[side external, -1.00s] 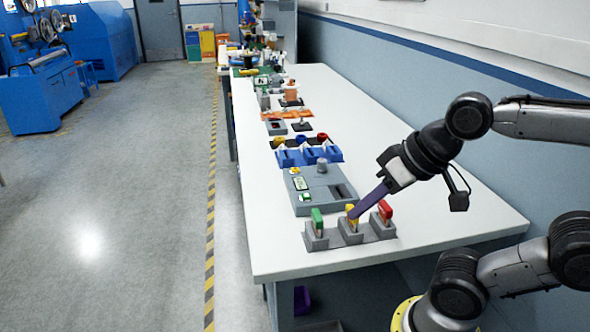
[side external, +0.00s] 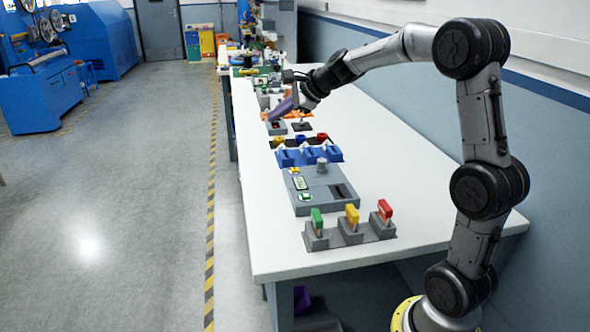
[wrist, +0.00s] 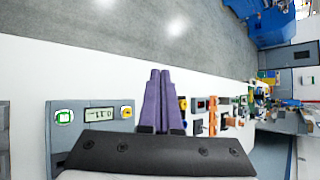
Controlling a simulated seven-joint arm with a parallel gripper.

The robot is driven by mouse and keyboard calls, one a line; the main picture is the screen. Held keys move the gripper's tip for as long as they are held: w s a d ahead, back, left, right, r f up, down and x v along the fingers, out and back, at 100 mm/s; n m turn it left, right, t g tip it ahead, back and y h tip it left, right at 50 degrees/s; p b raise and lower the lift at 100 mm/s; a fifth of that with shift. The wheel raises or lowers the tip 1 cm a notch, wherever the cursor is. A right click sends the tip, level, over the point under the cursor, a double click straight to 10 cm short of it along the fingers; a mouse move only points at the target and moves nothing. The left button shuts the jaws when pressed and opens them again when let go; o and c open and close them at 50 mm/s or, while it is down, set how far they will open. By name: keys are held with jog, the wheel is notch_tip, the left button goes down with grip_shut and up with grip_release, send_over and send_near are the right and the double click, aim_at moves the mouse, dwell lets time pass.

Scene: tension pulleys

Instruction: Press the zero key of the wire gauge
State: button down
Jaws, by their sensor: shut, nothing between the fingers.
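A grey instrument box (side external: 325,178) with a small display (side external: 300,184), a green key (side external: 304,197) and a yellow key (side external: 295,170) lies on the bench; it looks like the wire gauge. In the wrist view, its display (wrist: 98,115) sits between the green key (wrist: 64,116) and the yellow key (wrist: 126,112). Which key is zero is not readable. My gripper (side external: 271,117) has purple fingers, shut and empty. It hangs farther back along the bench than the box, over or near a small grey box with a red part (side external: 276,127). The fingers also show in the wrist view (wrist: 160,72).
A grey stand (side external: 350,235) with green, yellow and red handled pieces is at the bench's near end. A blue rack (side external: 308,156) stands just behind the instrument box. Orange trays and other items crowd the far bench. The bench's right side is clear.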

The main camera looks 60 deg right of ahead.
jog(key=m+g, duration=0.1)
jog(key=m, duration=0.1)
send_over(299, 169)
notch_tip(299, 169, down, 8)
jog(key=shift+a+r+h, duration=0.1)
jog(key=shift+r+h, duration=0.1)
jog(key=shift+h, duration=0.1)
jog(key=shift+f, duration=0.1)
jog(key=shift+f, duration=4.3)
jog(key=shift+f, duration=0.1)
jog(key=shift+f, duration=0.3)
